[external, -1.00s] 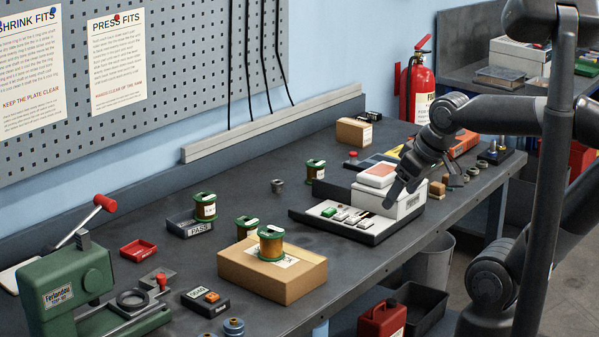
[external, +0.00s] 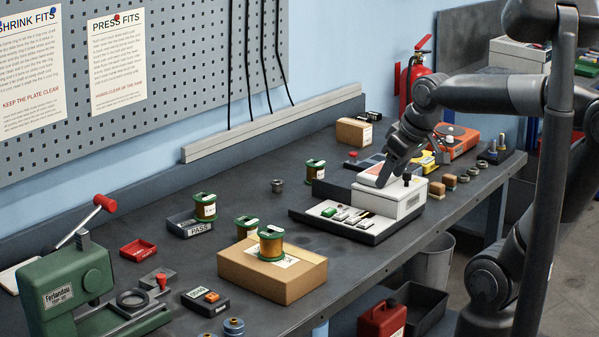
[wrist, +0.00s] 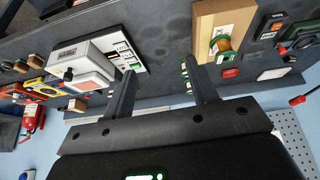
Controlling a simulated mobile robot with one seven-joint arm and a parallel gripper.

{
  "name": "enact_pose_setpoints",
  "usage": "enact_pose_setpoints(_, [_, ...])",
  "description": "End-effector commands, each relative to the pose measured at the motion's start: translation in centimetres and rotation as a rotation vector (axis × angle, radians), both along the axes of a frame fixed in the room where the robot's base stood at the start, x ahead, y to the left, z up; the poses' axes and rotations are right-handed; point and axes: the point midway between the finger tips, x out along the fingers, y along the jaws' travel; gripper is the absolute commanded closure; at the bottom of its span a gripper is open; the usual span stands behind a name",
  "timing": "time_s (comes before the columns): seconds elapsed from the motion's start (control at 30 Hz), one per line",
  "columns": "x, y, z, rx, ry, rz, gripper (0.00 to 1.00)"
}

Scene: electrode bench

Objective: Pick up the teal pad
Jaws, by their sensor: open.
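I cannot make out a teal pad for certain in either view. My gripper (external: 384,178) is open and empty in the external view, in front of or above the white box-shaped instrument (external: 398,203). In the wrist view the two fingers of my gripper (wrist: 160,70) stand apart with nothing between them. The instrument (wrist: 85,65) shows there to the left of the fingers. Part of its top is hidden behind my gripper in the external view.
A cardboard box (external: 255,279) with a copper spool on top stands left of the instrument's black tray (external: 368,236). An orange case (external: 460,146) and a yellow device (external: 428,162) lie beyond. The bench middle (external: 230,200) has free room.

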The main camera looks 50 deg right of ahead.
Motion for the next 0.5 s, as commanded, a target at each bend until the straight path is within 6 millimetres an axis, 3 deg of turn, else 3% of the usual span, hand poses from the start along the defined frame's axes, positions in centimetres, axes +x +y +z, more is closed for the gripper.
enact_pose_setpoints(0.1, [3.4, -3.0, 0.9, -0.014, 0.034, -0.008, 0.47])
enact_pose_setpoints(0.27, [7.4, -7.8, 1.4, -0.023, 0.067, 0.0, 0.47])
enact_pose_setpoints(0.5, [12.3, -16.9, 0.7, -0.021, 0.105, 0.013, 0.47])
